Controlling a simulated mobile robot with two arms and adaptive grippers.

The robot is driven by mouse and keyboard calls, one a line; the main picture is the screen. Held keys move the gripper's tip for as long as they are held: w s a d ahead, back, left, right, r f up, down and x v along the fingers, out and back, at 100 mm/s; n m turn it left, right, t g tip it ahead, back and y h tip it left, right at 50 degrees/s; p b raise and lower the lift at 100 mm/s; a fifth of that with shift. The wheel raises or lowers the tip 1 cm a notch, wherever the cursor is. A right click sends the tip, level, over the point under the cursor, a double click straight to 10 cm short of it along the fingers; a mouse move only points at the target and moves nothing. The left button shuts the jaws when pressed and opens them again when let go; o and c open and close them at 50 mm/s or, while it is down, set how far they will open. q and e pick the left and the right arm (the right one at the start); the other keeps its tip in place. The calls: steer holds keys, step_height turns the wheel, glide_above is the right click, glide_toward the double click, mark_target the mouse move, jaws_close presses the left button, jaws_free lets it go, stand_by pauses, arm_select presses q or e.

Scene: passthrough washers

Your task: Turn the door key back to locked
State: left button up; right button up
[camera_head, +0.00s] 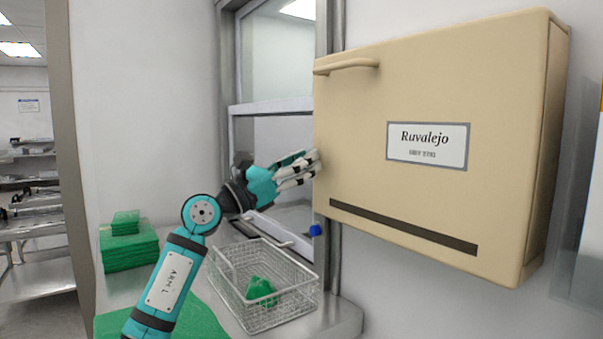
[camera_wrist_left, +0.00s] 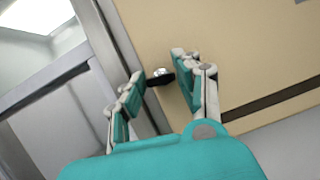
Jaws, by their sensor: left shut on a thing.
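The beige cabinet (camera_head: 350,110) hangs on the wall at the right, its door closed as far as I can see, with a bar handle (camera_head: 347,65) at the upper left. My left gripper (camera_head: 315,163) is at the door's left edge, below the handle. In the left wrist view, my left gripper (camera_wrist_left: 158,80) is shut on the door key (camera_wrist_left: 160,79), whose dark head lies between the fingertips in front of a shiny lock. In the head view the fingers hide the key. The key's turn angle is hard to read. My right gripper is not in view.
A wire basket (camera_head: 235,300) with a green crumpled cloth (camera_head: 262,290) stands on the counter under my left arm. Folded green cloths (camera_head: 129,250) are stacked at the left. A small blue round thing (camera_head: 315,230) shows below the gripper. A framed window (camera_head: 275,125) is behind.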

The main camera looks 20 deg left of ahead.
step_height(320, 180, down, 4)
steer(key=b, duration=0.3)
arm_select(q)
steer(key=m+g+p, duration=0.1)
steer(key=m+g, duration=0.1)
steer(key=m, duration=0.4)
steer(key=m+g+p, duration=0.2)
steer(key=m+g, duration=0.1)
steer(key=m, duration=0.4)
steer(key=m+g+p, duration=0.1)
steer(key=m+g, duration=0.1)
steer(key=m, duration=0.4)
steer(key=shift+w+a+r+m+g+h+p, duration=0.1)
steer(key=shift+a+r+m+g+h+p, duration=0.05)
steer(key=shift+m+g+h+p, duration=0.2)
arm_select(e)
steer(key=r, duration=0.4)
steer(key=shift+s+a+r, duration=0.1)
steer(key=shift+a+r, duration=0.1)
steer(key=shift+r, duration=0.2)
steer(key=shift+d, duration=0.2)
arm_select(q)
steer(key=o, duration=1.1)
steer(key=shift+o, duration=0.2)
